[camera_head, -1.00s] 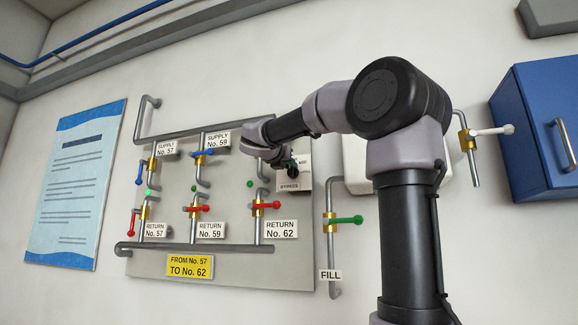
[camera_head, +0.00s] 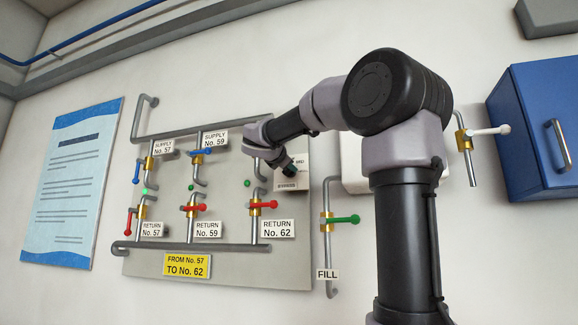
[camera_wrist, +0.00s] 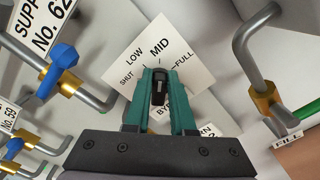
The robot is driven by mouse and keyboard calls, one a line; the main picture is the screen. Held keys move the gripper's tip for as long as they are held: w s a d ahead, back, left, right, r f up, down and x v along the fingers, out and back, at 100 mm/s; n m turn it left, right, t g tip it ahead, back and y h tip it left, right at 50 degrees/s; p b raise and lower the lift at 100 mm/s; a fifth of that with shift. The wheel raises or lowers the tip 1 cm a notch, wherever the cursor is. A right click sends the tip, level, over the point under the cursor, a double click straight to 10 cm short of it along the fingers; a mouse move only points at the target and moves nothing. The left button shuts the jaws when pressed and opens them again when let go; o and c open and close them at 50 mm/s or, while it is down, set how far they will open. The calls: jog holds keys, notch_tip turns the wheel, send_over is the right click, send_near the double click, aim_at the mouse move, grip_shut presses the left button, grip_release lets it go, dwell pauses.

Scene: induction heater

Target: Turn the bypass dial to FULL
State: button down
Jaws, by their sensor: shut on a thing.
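The bypass dial (camera_wrist: 159,86) is a small black knob on a white plate marked SHUT, LOW, MID and FULL (camera_wrist: 182,61). In the wrist view, my gripper (camera_wrist: 160,80) has its two green fingers on either side of the knob, shut on it. The knob's long side points up the picture, roughly toward the MID mark (camera_wrist: 159,47); FULL lies to its right. The fingers cover part of the knob and of the BYPASS label below. In the head view, my gripper (camera_head: 291,170) is at the dial plate (camera_head: 287,183), and the knob is hidden.
A blue valve handle (camera_wrist: 64,58) and pipes stand left of the gripper in the wrist view. A bent pipe with a brass valve (camera_wrist: 262,88) stands to the right. In the head view, a green-handled fill valve (camera_head: 340,220) is right of the panel, with a blue cabinet (camera_head: 530,130) beyond.

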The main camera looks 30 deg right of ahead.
jog(key=shift+s+d+f+m, duration=0.1)
jog(key=shift+f+m, duration=0.1)
jog(key=shift+m, duration=1.2)
jog(key=shift+f+m, duration=0.25)
jog(key=shift+m, duration=1.15)
jog(key=shift+s+d+f+m, duration=0.1)
jog(key=shift+f+m, duration=0.1)
jog(key=shift+m, duration=1.2)
jog(key=c, duration=0.8)
grip_release()
jog(key=shift+o, duration=0.2)
jog(key=shift+a, duration=0.15)
jog(key=v, duration=1)
jog(key=shift+s+a, duration=0.2)
jog(key=shift+s, duration=0.05)
